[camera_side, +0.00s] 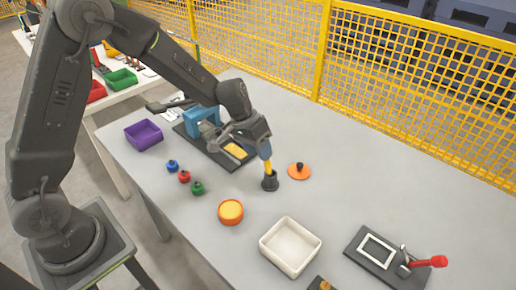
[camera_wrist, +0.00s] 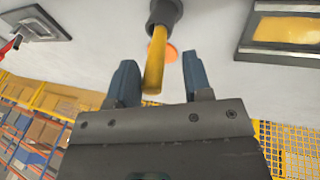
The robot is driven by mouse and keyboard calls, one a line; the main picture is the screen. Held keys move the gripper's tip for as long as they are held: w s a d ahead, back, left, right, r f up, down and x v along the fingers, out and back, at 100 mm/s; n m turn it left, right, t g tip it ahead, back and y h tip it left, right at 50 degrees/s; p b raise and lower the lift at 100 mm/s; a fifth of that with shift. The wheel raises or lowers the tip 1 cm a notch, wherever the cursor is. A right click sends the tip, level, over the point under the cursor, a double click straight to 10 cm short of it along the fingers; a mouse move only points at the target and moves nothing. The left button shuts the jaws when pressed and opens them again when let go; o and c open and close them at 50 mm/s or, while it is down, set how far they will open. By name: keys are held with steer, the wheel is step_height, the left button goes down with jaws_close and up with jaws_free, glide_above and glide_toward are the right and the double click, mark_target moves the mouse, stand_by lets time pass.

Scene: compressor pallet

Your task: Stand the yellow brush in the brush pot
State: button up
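The yellow brush (camera_side: 268,167) stands roughly upright with its lower end inside the dark brush pot (camera_side: 270,183) on the grey table. In the wrist view the yellow brush (camera_wrist: 155,62) runs into the mouth of the brush pot (camera_wrist: 164,14). My gripper (camera_side: 265,151) is just above the pot, around the brush's upper part. In the wrist view my gripper (camera_wrist: 158,72) has its two blue fingers apart, one on each side of the brush, with gaps showing on both sides. The brush's lower end is hidden in the pot.
An orange disc with a dark knob (camera_side: 299,171) lies close right of the pot. An orange round tub (camera_side: 230,212), white tray (camera_side: 290,246) and small coloured knobs (camera_side: 184,176) stand nearer. The table's right back is clear.

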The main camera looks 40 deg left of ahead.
steer(key=v, duration=1.3)
steer(key=s+r+t+y, duration=0.1)
steer(key=s+r, duration=0.2)
steer(key=s, duration=0.8)
steer(key=s+r+t+y, duration=0.2)
steer(key=s+r, duration=0.1)
steer(key=s, duration=0.9)
steer(key=shift+r+t, duration=0.3)
